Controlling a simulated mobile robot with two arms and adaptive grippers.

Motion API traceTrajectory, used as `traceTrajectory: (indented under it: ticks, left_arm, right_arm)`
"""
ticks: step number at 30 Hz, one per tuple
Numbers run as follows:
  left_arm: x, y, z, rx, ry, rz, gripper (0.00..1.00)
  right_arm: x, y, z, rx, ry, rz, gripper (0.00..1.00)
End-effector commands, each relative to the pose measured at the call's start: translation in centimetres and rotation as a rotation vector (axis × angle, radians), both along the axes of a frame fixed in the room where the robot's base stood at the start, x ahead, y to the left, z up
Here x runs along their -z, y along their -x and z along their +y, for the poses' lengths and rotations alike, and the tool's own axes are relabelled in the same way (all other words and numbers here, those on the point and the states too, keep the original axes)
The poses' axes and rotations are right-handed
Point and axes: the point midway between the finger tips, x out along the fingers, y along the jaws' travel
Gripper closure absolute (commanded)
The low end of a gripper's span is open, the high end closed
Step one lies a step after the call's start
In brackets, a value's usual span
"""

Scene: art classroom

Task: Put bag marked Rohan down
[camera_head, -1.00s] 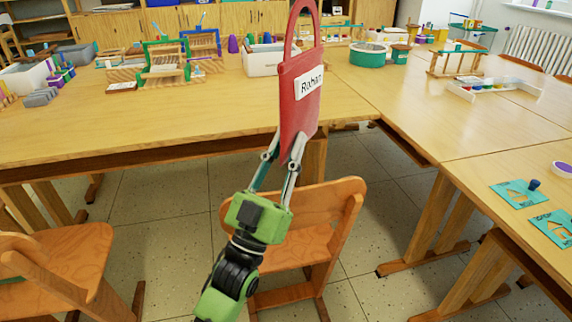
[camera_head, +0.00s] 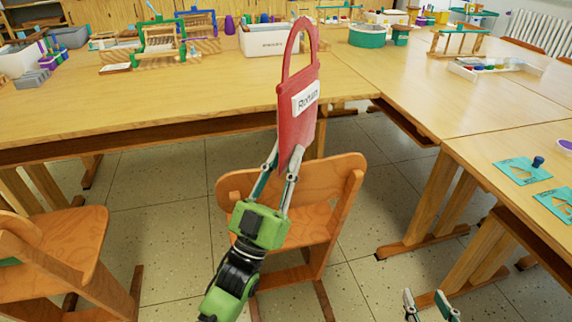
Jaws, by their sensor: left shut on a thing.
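The red bag (camera_head: 296,128) with one loop handle and a white name label (camera_head: 305,97) is upright in the middle of the head view. The label reads Rohan in the earlier frame and is less sharp now. My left gripper (camera_head: 284,164) is shut on the lower part of the bag and holds it up from below. The bag overlaps the near table edge in the picture, above a wooden chair. My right gripper (camera_head: 424,298) shows only its fingertips at the bottom edge. They are apart with nothing between them.
The long wooden table (camera_head: 180,105) has a bare front strip. A white bin (camera_head: 268,42), wooden looms (camera_head: 160,45) and a teal round tub (camera_head: 367,37) stand further back. A wooden chair (camera_head: 325,205) is behind the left gripper. The right table (camera_head: 480,160) holds teal cards.

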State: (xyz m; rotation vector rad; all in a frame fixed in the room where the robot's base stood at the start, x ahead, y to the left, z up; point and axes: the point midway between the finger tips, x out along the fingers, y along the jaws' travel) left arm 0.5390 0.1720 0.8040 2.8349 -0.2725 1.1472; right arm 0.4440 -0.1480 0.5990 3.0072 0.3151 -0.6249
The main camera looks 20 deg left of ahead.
Motion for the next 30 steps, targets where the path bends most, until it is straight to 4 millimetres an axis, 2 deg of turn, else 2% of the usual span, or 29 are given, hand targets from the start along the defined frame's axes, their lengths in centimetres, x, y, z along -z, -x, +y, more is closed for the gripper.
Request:
traceTrajectory:
  ticks: [6, 20, 21, 23, 30]
  left_arm:
    - [1.2, 0.0, 0.0, 0.0, 0.0, -0.002, 1.0]
    - [1.4, 0.0, 0.0, 0.0, 0.0, -0.002, 1.0]
    - [1.4, 0.0, 0.0, 0.0, 0.0, 0.0, 0.79]
    - [1.4, 0.0, 0.0, 0.0, 0.0, 0.0, 0.64]
    - [1.4, 0.0, 0.0, 0.0, 0.0, 0.0, 0.64]
  right_arm:
    - [-2.1, -1.1, 0.5, -0.007, -0.024, -0.102, 0.64]
    - [-2.6, -1.3, 0.7, -0.008, -0.031, -0.129, 0.64]
    - [-2.8, -1.3, 0.7, -0.008, -0.032, -0.135, 0.64]
    - [-2.8, -1.4, 0.7, -0.008, -0.032, -0.136, 0.64]
    - [-2.8, -1.3, 0.7, -0.008, -0.032, -0.134, 0.64]
